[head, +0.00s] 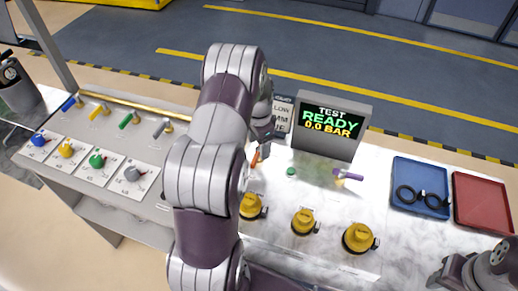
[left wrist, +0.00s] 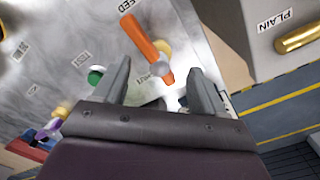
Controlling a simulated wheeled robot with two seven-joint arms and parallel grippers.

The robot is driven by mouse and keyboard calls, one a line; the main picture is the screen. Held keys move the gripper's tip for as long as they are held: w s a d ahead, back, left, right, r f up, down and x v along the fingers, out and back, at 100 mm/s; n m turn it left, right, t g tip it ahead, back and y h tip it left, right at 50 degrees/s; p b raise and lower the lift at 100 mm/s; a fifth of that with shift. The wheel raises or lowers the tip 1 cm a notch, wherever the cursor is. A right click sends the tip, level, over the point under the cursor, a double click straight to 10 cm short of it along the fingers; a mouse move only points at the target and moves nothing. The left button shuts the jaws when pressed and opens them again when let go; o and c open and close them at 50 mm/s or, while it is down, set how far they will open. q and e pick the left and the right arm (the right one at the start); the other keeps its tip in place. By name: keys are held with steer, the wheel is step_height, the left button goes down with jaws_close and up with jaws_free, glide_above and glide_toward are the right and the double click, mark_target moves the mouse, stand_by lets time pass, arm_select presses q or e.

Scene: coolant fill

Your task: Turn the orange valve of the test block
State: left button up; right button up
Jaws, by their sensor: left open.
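The orange valve is a bar-shaped handle. It shows in the left wrist view (left wrist: 143,38) on the grey top of the test block, and partly in the head view (head: 255,158) beside my left arm. My left gripper (head: 266,132) is open and empty above the block. In the left wrist view its two fingers (left wrist: 159,70) stand apart, with the lower end of the orange handle seen between them. I cannot tell whether they touch it. Part of my right arm's end (head: 482,272) shows at the lower right; its jaws are unclear.
A display (head: 332,124) reads TEST READY 0.0 BAR. A green button (head: 291,172), a purple-handled valve (head: 346,175) and several yellow caps (head: 303,221) are on the block. A blue tray (head: 420,172) with black rings and a red tray (head: 483,188) lie right.

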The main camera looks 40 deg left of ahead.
mark_target(259, 148)
arm_select(q)
step_height(259, 148, up, 10)
steer(key=b, duration=0.1)
steer(key=shift+b, duration=0.3)
steer(key=s+d+f+n+t, duration=0.1)
steer(key=s+d+n, duration=0.3)
steer(key=s+d, duration=1)
steer(key=d, duration=0.5)
steer(key=shift+s+n, duration=0.4)
